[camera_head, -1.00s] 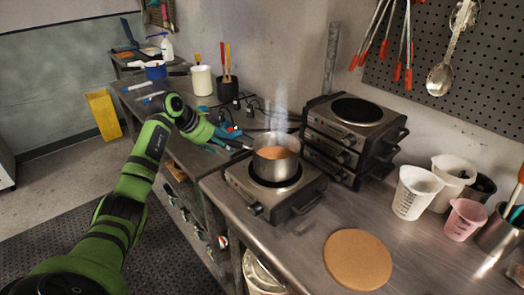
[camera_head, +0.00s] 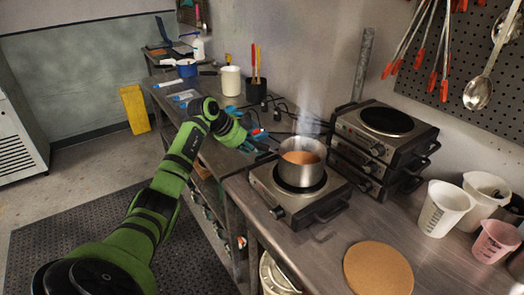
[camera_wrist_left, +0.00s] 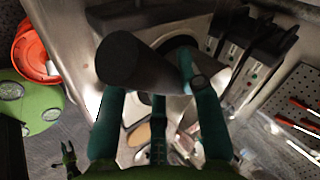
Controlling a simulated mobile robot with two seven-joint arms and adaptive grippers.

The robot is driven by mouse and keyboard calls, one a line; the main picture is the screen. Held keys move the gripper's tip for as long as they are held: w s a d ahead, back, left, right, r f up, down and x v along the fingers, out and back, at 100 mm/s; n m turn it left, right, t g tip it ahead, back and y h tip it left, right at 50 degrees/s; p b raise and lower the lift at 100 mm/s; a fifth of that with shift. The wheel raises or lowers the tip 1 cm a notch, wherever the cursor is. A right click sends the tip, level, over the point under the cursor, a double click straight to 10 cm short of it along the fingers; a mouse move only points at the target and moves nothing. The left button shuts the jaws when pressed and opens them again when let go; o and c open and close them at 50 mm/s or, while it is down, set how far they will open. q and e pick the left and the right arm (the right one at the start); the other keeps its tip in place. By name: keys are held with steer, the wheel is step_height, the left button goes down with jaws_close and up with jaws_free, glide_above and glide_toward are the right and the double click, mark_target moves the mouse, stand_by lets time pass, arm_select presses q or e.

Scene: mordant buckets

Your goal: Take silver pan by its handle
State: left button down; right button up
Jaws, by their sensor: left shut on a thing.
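The silver pan (camera_head: 314,170), with orange-brown liquid in it and steam above, sits on the single hot plate (camera_head: 278,192). Its handle points left, toward my left gripper (camera_head: 262,142). The handle hides much of the pan there.
Stacked hot plates (camera_head: 385,118) stand just behind and right of the pan. A round cork mat (camera_head: 378,270) lies in front on the bench. White measuring cups (camera_head: 440,208) stand at the right. A black holder (camera_head: 256,91) and a white container (camera_head: 230,80) stand behind my left arm.

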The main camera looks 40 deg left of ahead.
arm_select(q)
steer(key=shift+w+r, duration=0.15)
steer(key=shift+r, duration=0.25)
